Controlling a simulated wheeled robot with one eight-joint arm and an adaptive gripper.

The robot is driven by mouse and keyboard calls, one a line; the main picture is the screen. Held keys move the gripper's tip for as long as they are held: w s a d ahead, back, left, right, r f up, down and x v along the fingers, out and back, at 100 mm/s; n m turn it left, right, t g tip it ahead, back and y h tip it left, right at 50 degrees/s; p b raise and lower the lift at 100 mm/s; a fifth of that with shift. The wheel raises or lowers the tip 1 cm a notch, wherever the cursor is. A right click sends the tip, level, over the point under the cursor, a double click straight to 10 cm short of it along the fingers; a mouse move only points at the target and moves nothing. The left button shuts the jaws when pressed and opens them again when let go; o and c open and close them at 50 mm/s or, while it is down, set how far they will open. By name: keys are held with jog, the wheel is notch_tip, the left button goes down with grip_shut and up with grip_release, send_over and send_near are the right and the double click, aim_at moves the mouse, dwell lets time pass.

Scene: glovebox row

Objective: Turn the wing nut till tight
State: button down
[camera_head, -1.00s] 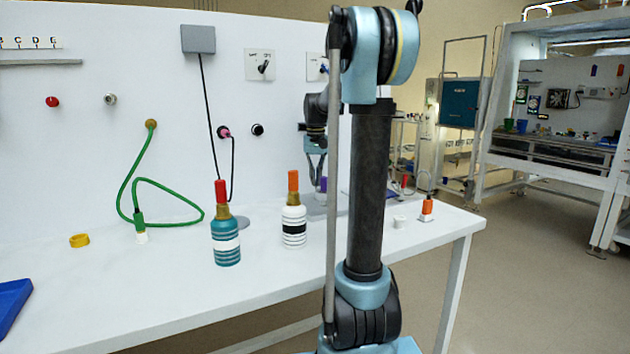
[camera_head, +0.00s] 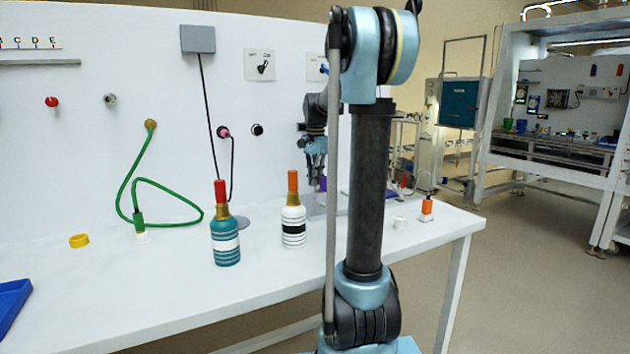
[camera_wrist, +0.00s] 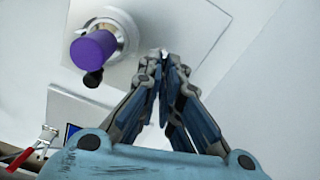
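I cannot make out a wing nut for certain in either view. In the wrist view a purple cylinder (camera_wrist: 93,47) stands on a round metal base (camera_wrist: 122,33) on a pale square plate (camera_wrist: 145,72), with a small dark ball beside it. My gripper (camera_wrist: 162,58) is to the right of the purple cylinder and apart from it. Its fingers converge and their tips look together, with nothing clear between them. In the head view my gripper (camera_head: 316,182) points down near the back wall, partly behind my arm. A bit of purple (camera_head: 323,185) shows beside it.
A teal bottle (camera_head: 225,242) and a white bottle (camera_head: 293,229) stand on the white table (camera_head: 180,290). A green hose (camera_head: 122,195) hangs at left. The front middle is clear.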

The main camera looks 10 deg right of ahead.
jog(key=shift+a+m, duration=0.1)
jog(key=shift+m, duration=1.4)
jog(key=c, duration=1.8)
grip_release()
jog(key=shift+w, duration=0.1)
notch_tip(320, 180, up, 12)
jog(key=shift+f, duration=0.1)
